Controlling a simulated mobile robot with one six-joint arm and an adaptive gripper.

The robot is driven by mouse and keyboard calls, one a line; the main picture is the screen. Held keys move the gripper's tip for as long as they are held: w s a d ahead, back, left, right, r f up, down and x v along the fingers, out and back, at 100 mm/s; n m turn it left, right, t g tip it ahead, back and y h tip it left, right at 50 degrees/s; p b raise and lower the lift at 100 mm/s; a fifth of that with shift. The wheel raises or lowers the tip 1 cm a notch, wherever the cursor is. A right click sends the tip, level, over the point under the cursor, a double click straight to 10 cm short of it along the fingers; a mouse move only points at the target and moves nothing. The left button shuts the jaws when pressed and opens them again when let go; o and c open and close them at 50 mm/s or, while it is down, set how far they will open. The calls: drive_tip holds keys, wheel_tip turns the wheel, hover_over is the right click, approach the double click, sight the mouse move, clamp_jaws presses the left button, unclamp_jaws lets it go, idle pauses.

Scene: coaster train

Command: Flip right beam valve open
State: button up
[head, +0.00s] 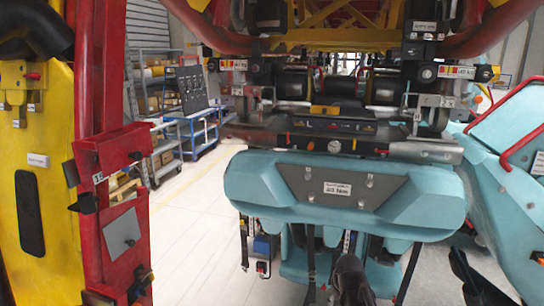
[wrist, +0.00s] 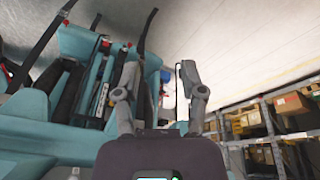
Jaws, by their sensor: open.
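A dark crossbeam (head: 260,132) spans the head view above the turquoise seat. It carries a small round gauge (head: 335,146) and small red parts. One red part (head: 381,152) sits right of the gauge; it may be the right beam valve, but it is too small to tell its position. My gripper (wrist: 159,70) shows in the wrist view with its two fingers spread and nothing between them. It points towards turquoise seats with dark straps and the pale floor, and the beam is not recognizable there.
The turquoise seat back (head: 245,185) with a grey plate hangs just below the beam. A red post (head: 90,215) and yellow panel (head: 62,190) stand close on the left. Turquoise seating with a red bar (head: 515,110) is at right. Pale floor (head: 190,235) is open left of the seat.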

drive_tip(key=s+a+f+m+g+b, duration=0.2)
drive_tip(key=s+a+f+g, duration=0.1)
drive_tip(key=s, duration=0.6)
drive_tip(key=shift+s+a+f+m+b, duration=0.15)
drive_tip(key=shift+s+f+m+b, duration=0.25)
drive_tip(key=shift+f, duration=0.45)
